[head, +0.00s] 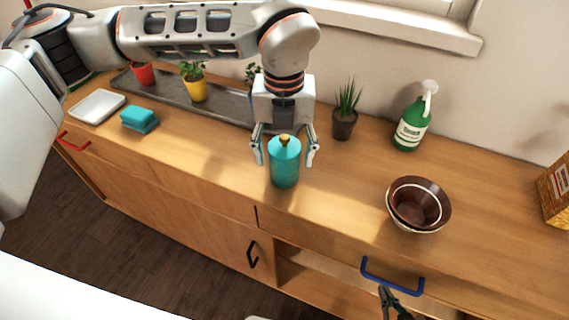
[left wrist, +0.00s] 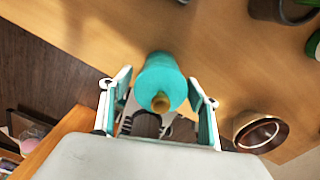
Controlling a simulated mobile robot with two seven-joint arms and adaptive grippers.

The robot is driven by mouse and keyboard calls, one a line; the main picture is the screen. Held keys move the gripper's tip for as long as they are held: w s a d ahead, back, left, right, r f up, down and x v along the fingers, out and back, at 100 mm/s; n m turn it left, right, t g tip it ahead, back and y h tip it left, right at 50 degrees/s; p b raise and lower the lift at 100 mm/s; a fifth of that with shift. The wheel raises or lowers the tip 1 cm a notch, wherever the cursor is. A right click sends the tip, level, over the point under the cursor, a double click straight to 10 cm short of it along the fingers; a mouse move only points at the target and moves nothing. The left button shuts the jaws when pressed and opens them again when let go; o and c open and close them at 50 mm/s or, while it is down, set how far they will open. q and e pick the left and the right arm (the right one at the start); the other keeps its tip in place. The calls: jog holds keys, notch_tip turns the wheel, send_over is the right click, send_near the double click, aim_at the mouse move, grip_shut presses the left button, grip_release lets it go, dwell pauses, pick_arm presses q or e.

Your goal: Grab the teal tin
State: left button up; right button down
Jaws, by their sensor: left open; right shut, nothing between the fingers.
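The teal tin (head: 285,166) stands upright on the wooden counter, with a gold-brown knob on its lid. My left gripper (head: 287,162) is over it, open, with one finger on each side of the tin's upper part. In the left wrist view the tin (left wrist: 160,78) shows between the open fingers of my left gripper (left wrist: 160,103), with gaps visible at both sides. My right gripper (head: 394,302) shows only partly at the bottom edge, low in front of the counter by the blue handle; it is shut and empty.
Brown bowls (head: 418,205) stand to the right of the tin. A green bottle (head: 413,122) and a potted plant (head: 344,122) stand behind. A teal sponge (head: 140,119) and a white dish (head: 97,106) lie at the left. A blue handle (head: 392,279) sticks out of the counter front.

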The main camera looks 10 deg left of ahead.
pick_arm(q)
notch_tip(320, 180, down, 4)
jog(key=shift+f, duration=0.1)
jog(key=c, duration=1.3)
